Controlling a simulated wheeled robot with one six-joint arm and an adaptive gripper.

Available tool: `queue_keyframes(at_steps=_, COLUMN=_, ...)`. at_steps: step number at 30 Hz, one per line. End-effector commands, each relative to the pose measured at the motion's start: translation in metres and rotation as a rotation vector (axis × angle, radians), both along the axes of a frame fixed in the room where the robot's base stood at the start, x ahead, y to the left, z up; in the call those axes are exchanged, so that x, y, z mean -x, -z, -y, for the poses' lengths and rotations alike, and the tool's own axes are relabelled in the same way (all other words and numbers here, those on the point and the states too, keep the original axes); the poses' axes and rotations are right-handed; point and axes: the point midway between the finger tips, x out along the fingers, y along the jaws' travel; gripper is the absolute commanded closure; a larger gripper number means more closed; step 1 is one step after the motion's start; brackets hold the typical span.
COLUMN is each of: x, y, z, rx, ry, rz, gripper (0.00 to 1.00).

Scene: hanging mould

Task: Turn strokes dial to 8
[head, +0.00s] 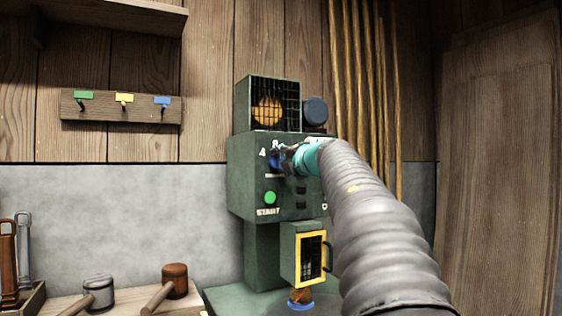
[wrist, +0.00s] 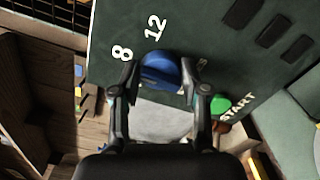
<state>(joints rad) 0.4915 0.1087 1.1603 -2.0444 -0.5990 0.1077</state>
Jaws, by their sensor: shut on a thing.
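The blue strokes dial (wrist: 160,68) is on the dark green face of the machine (head: 250,190). In the wrist view, white numbers 8 (wrist: 122,53) and 12 (wrist: 155,27) show beside and above the dial. My gripper (wrist: 162,85) has one finger on each side of the dial and is shut on it. In the head view my gripper (head: 290,160) covers part of the dial (head: 276,160), with a white 4 (head: 262,153) to its left. The dial's pointer mark is not clear in either view.
A green START button (head: 270,197) sits below the dial. A yellow-framed guard (head: 297,255) is lower on the machine. Mallets (head: 175,280) lie on the bench at left. Wooden poles (head: 365,90) stand behind the machine.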

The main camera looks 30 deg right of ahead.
Motion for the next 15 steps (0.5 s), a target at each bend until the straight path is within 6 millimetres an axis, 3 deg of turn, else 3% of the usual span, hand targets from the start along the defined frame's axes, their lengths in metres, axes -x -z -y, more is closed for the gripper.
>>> queue_keyframes(at_steps=4, x=0.0001, y=-0.0004, z=0.0002, rx=0.001, ry=0.001, rz=0.000, gripper=0.90)
queue_keyframes(at_steps=5, x=0.0001, y=-0.0005, z=0.0002, rx=0.001, ry=0.000, rz=0.001, gripper=0.53)
queue_keyframes(at_steps=8, x=0.0000, y=-0.0004, z=0.0002, rx=0.001, ry=0.001, rz=0.000, gripper=0.30)
queue_keyframes(at_steps=15, x=-0.0001, y=-0.0002, z=-0.0001, rx=0.001, ry=0.000, rz=0.000, gripper=0.30)
